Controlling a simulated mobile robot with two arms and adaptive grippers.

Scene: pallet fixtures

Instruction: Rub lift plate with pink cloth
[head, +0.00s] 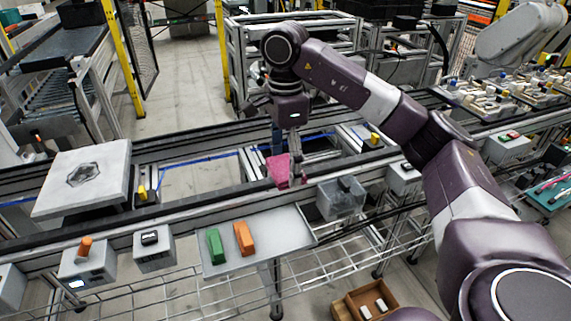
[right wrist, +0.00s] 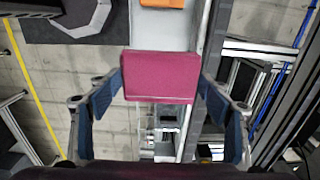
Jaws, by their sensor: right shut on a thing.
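The pink cloth (head: 279,171) is a folded pad held above the near conveyor rail, right of the middle gap. My right gripper (head: 283,153) points down and is shut on it. In the right wrist view the pink cloth (right wrist: 160,78) sits between the two blue-padded fingers. The lift plate (head: 104,163), a pale grey square slab with a dark hexagonal mark, rests across the conveyor at the left. The cloth is well to its right and apart from it. My left gripper is not in view.
A grey tray (head: 270,259) at the front holds a green block (head: 215,246) and an orange block (head: 243,238). Small control boxes (head: 88,264) line the near rail. An open gap lies between the conveyor rails.

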